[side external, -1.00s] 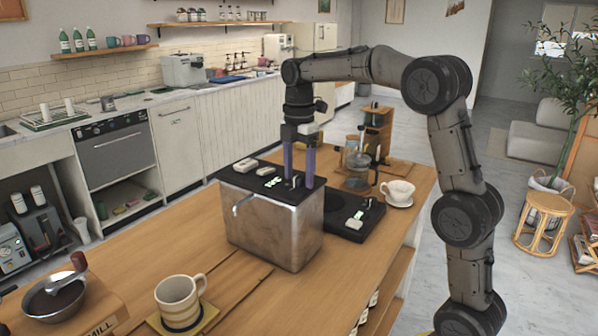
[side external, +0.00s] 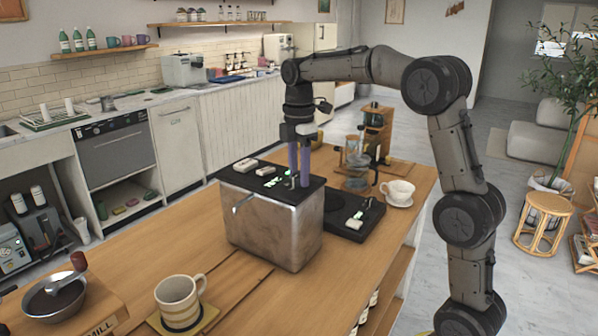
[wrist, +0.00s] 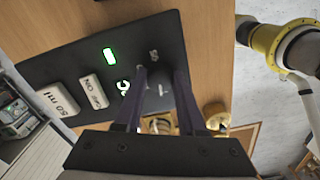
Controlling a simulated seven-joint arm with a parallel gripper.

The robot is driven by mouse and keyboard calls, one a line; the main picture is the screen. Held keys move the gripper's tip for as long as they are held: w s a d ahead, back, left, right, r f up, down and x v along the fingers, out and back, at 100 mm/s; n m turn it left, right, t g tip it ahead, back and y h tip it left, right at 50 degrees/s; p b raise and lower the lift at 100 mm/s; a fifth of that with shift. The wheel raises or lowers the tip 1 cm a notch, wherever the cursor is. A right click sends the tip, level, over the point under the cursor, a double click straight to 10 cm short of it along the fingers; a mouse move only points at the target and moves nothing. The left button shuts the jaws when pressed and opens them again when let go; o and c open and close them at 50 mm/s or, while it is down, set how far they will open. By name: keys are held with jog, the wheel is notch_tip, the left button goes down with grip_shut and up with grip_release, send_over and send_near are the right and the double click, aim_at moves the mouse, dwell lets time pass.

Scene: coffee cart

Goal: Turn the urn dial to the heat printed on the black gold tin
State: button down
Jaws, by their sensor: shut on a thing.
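The urn is a worn metal box (side external: 270,232) with a black top panel (side external: 232,181) and a side spout, standing on the wooden counter. My gripper (side external: 299,184) points down at the panel's right part, its purple fingers shut on the small dial, which they mostly hide. In the wrist view the fingers (wrist: 153,92) come together over the panel, and the dial between them is hard to make out. I cannot identify the black gold tin in either view.
A striped mug (side external: 178,300) and metal bowl (side external: 50,300) stand in front left.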

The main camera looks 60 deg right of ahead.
jog(key=m, duration=0.4)
jog(key=shift+m, duration=0.3)
jog(key=m, duration=0.9)
jog(key=shift+a, duration=0.1)
jog(key=m, duration=0.3)
jog(key=shift+m, duration=0.3)
jog(key=m, duration=0.3)
jog(key=shift+m, duration=0.3)
jog(key=m, duration=0.4)
jog(key=shift+r+m, duration=0.1)
jog(key=shift+m, duration=0.2)
jog(key=m, duration=0.4)
jog(key=shift+a+m, duration=0.1)
jog(key=shift+m, duration=0.2)
jog(key=shift+w+m, duration=0.1)
jog(key=shift+m, duration=1.9)
